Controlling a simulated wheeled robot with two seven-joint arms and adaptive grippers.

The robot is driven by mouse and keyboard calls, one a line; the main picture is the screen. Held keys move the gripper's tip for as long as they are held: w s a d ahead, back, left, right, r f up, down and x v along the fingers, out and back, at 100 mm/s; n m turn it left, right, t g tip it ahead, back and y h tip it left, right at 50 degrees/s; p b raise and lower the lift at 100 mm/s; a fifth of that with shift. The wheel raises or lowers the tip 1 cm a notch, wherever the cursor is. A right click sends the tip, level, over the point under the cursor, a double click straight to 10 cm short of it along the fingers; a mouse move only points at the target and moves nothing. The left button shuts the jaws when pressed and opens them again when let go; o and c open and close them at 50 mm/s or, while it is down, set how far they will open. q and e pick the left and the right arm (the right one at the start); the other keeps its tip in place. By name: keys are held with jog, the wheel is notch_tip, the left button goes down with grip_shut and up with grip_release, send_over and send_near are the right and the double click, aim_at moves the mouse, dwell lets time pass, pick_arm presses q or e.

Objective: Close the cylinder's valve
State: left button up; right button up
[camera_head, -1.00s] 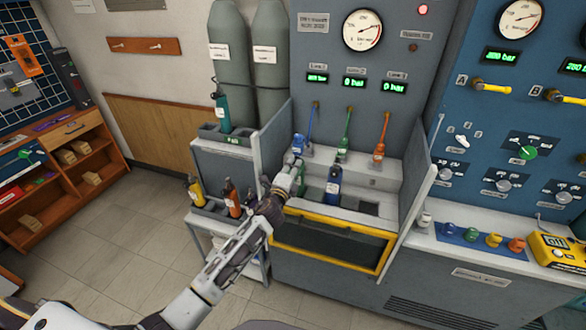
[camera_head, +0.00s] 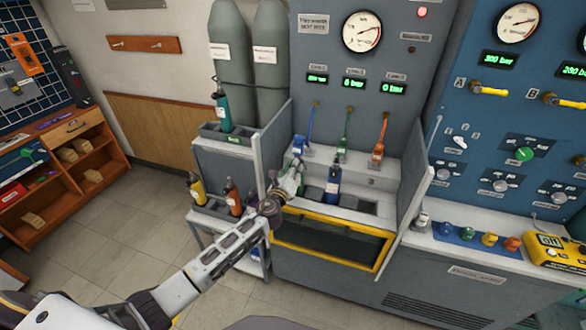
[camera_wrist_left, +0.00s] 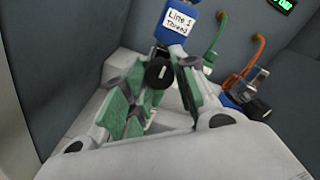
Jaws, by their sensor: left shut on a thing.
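My left gripper (camera_head: 288,178) reaches in from the left to the left part of the test bench (camera_head: 385,238). In the left wrist view its green-padded fingers (camera_wrist_left: 158,90) are shut around a black knob (camera_wrist_left: 160,72) with a white mark. The knob sits just below a blue connector (camera_wrist_left: 178,22) labelled "Line 1", which also shows in the head view (camera_head: 299,145). The body below the knob is hidden by the gripper. A blue cylinder (camera_head: 333,188) stands to the right in the bench; its black knob (camera_wrist_left: 259,108) shows in the left wrist view. My right gripper is out of view.
Green (camera_head: 347,130) and orange (camera_head: 382,135) hoses hang to the right of the gripper. The bench's right side wall (camera_head: 408,195) and yellow-framed front (camera_head: 330,255) bound the work space. A cart (camera_head: 230,165) with several small cylinders stands to the left.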

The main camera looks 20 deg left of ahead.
pick_arm(q)
jog(key=shift+f, duration=0.1)
dwell(0.4)
jog(key=o, duration=1)
jog(key=shift+o, duration=0.2)
jog(key=shift+s, duration=0.1)
jog(key=s, duration=1.1)
jog(key=shift+s+a, duration=0.2)
jog(key=shift+s, duration=0.2)
